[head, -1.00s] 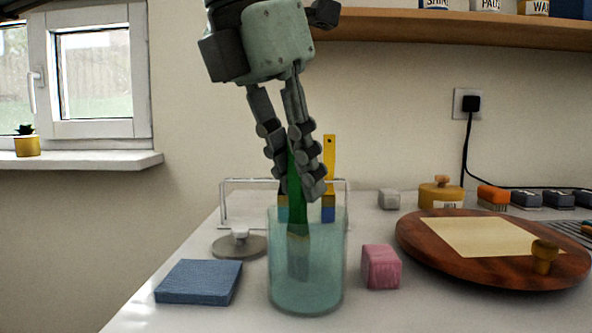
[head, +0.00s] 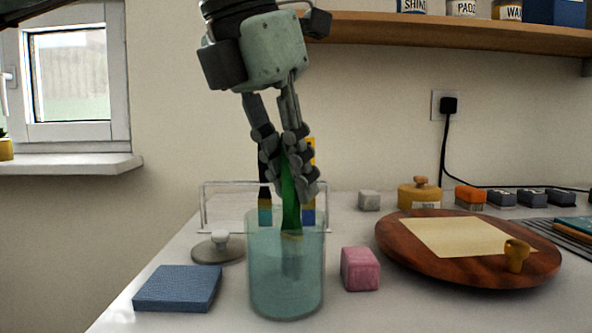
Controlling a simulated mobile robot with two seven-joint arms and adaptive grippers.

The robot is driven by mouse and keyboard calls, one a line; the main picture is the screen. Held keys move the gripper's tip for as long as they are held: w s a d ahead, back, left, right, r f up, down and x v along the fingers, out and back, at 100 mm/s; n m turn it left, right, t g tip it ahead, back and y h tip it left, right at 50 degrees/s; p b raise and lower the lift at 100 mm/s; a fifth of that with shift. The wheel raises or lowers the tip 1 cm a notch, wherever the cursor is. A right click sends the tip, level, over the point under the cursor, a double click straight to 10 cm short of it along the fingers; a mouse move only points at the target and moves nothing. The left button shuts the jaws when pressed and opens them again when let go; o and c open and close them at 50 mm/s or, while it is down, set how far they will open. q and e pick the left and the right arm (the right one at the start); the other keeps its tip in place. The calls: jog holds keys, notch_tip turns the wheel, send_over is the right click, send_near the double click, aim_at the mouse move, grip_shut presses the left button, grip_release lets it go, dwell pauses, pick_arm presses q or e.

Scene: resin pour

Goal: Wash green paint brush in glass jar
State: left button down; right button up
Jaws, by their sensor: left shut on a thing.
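The glass jar (head: 262,285), clear with a teal tint, stands upright on the white table. The green paint brush (head: 289,205) is upright with its handle up. Its bristle end is inside the jar, blurred behind the glass and above the base. My left gripper (head: 288,178) is above the jar, shut on the brush handle, fingers pointing down. The fingertips are near the rim. The fingers hide part of the handle. My right gripper is out of view.
Behind the jar, a wire rack (head: 203,207) holds a yellow brush (head: 309,205) and a dark brush (head: 264,190). A blue pad (head: 177,288) and grey lid (head: 217,249) lie left. A pink block (head: 360,269) and round wooden board (head: 460,269) are right.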

pick_arm(q)
jog(key=shift+w+a, duration=0.3)
jog(key=shift+w, duration=0.05)
jog(key=shift+s+b, duration=0.65)
jog(key=shift+s, duration=0.8)
jog(key=shift+w+d+p, duration=0.45)
jog(key=shift+w+d, duration=0.25)
jog(key=shift+w+a, duration=0.65)
jog(key=shift+w, duration=0.1)
notch_tip(320, 180, up, 8)
jog(key=s+p, duration=0.1)
jog(key=p, duration=0.5)
jog(key=shift+s+a+r, duration=0.15)
jog(key=shift+s+r, duration=0.1)
jog(key=shift+r, duration=0.1)
